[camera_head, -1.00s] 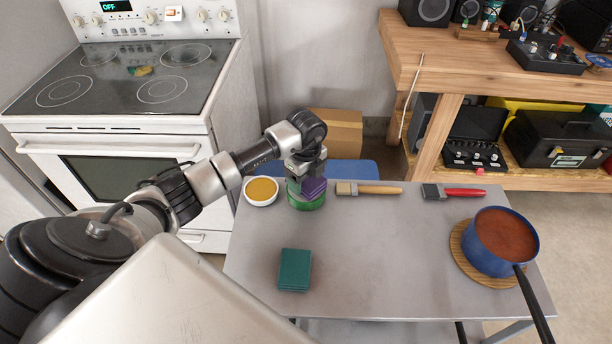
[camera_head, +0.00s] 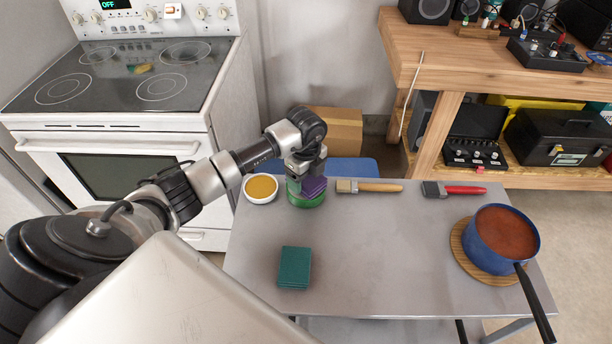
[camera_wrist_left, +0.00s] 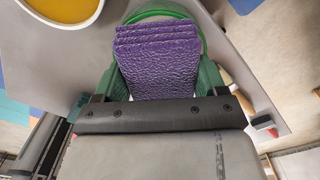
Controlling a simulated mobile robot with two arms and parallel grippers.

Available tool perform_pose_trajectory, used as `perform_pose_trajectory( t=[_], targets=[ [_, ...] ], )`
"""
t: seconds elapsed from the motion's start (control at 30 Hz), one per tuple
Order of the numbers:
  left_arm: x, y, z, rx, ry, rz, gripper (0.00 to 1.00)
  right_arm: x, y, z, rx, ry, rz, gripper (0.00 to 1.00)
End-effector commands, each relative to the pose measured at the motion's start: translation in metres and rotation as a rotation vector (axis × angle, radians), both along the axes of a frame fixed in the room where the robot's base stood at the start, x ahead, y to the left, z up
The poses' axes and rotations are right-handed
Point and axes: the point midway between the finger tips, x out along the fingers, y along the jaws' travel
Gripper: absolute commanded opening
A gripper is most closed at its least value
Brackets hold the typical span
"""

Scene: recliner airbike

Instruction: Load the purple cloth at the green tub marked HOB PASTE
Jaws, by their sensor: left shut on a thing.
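The purple cloth (camera_head: 314,186) is a folded, textured stack. My left gripper (camera_head: 306,180) is shut on it, and the cloth shows between the green fingers in the left wrist view (camera_wrist_left: 158,62). The green tub (camera_head: 306,200) stands at the back of the grey table, directly under the cloth. Its green rim (camera_wrist_left: 160,12) shows beyond the cloth's far edge in the wrist view. The cloth is over or in the tub's mouth; I cannot tell how deep, as the gripper and cloth cover most of the opening. No marking on the tub is readable. My right gripper is not in view.
A white bowl of yellow stuff (camera_head: 261,188) stands close left of the tub. A wooden-handled brush (camera_head: 370,187) lies just right, and a red-handled brush (camera_head: 455,190) farther right. A teal folded cloth (camera_head: 295,268) lies in front. A blue pot (camera_head: 500,243) stands at right. The table's middle is clear.

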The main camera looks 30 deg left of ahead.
Motion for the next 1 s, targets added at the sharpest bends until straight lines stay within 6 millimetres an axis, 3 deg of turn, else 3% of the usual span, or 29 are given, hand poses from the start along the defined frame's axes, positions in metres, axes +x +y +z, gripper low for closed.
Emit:
perform_pose_trajectory(
  t=[1.0],
  targets=[
    [-0.0001, 0.0002, -0.0079, 0.000, 0.000, 0.000, 0.53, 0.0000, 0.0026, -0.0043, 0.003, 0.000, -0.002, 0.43]
  ],
)
